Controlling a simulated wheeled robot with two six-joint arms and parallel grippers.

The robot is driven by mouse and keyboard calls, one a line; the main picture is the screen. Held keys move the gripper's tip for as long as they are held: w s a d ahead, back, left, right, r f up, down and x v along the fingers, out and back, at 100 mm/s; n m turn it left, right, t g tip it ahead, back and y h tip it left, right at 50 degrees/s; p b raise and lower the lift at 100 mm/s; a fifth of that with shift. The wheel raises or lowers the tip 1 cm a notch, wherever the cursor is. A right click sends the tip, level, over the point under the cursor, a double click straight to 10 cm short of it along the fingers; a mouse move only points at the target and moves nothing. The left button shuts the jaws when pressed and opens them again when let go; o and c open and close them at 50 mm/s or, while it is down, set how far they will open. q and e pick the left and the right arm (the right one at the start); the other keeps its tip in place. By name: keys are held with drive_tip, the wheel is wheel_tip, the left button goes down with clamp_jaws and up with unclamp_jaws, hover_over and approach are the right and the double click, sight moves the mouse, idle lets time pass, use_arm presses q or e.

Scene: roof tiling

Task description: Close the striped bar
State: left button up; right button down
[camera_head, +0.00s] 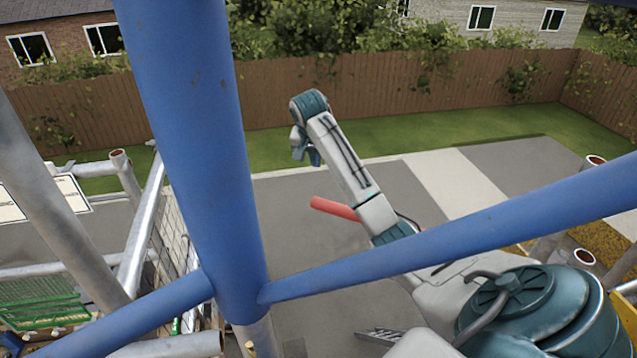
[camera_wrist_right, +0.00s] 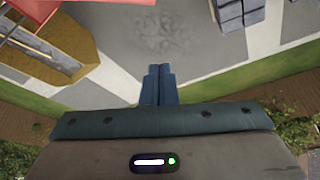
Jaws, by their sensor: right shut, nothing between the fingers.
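A red bar end (camera_head: 335,208) sticks out to the left from behind my right forearm in the head view. It looks like part of the striped bar, but the rest is hidden by my arm. In the right wrist view a red bar-like part (camera_wrist_right: 95,32) with some white near it lies at the upper left, out of reach of the fingers. My right gripper (camera_head: 313,158) points down at the far end of my raised arm, beyond and above the red end. Its blue fingers (camera_wrist_right: 160,70) are together and empty. My left gripper is not in view.
A thick blue post (camera_head: 195,130) and a blue diagonal tube (camera_head: 450,235) cross the near view. Grey scaffold tubes (camera_head: 142,225) stand at left. Grey paving (camera_head: 310,250) lies below, with grass (camera_head: 440,140) and a brown fence (camera_head: 400,95) behind.

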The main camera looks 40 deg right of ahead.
use_arm(q)
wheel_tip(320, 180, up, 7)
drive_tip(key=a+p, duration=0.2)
drive_tip(key=p, duration=0.4)
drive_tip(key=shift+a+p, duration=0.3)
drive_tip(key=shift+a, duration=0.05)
use_arm(e)
wheel_tip(320, 180, down, 10)
drive_tip(key=a, duration=0.1)
drive_tip(key=shift+s+r, duration=0.2)
drive_tip(key=shift+s, duration=0.05)
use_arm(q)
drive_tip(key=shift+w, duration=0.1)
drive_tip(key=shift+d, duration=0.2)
